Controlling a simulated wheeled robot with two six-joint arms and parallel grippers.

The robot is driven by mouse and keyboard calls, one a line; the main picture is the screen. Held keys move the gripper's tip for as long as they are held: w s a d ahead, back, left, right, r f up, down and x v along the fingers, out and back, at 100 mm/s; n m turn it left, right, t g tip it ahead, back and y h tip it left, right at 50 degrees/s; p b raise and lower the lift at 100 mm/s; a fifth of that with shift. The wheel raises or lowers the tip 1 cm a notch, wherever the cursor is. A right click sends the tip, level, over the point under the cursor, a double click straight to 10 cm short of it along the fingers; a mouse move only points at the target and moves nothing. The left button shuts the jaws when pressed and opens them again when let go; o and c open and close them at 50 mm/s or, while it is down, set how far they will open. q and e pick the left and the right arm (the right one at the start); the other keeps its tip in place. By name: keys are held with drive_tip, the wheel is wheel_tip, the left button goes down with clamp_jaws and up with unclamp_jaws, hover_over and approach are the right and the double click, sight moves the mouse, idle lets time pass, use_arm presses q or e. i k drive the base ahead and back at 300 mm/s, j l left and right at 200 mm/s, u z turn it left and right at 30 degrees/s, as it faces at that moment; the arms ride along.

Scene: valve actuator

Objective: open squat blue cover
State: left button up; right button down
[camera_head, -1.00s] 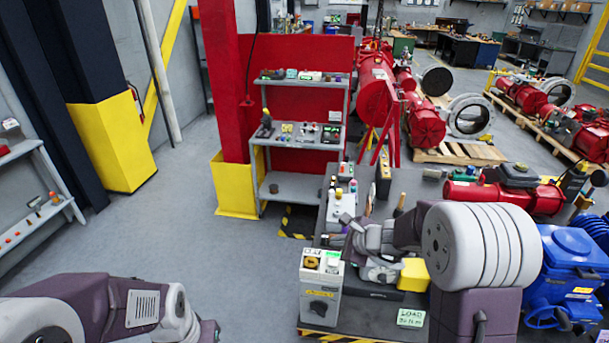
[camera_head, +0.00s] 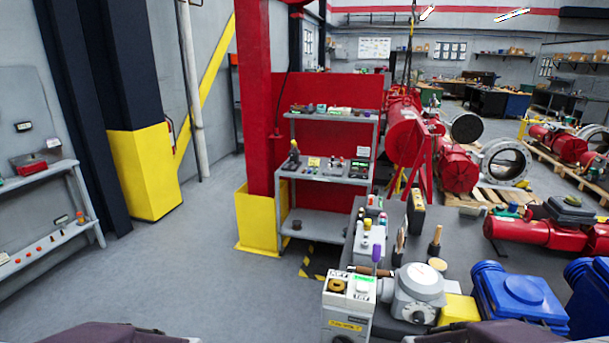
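A blue housing (camera_head: 520,298) with a raised, flat-topped blue cover sits at the lower right, on or beside the workbench. A second blue housing (camera_head: 592,285) stands to its right, cut by the picture edge. I cannot tell for sure which one carries the squat cover. The cover on the nearer one looks closed. Only purple parts of my arms show along the bottom edge, at left and right. Neither gripper is in view.
A grey round actuator (camera_head: 415,290), a yellow block (camera_head: 458,309) and a control box (camera_head: 347,310) crowd the bench. A shelf rack (camera_head: 325,178) and a yellow-based red column (camera_head: 258,220) stand behind. Open floor lies at the left.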

sight(527, 299)
drive_tip(key=z, duration=1.8)
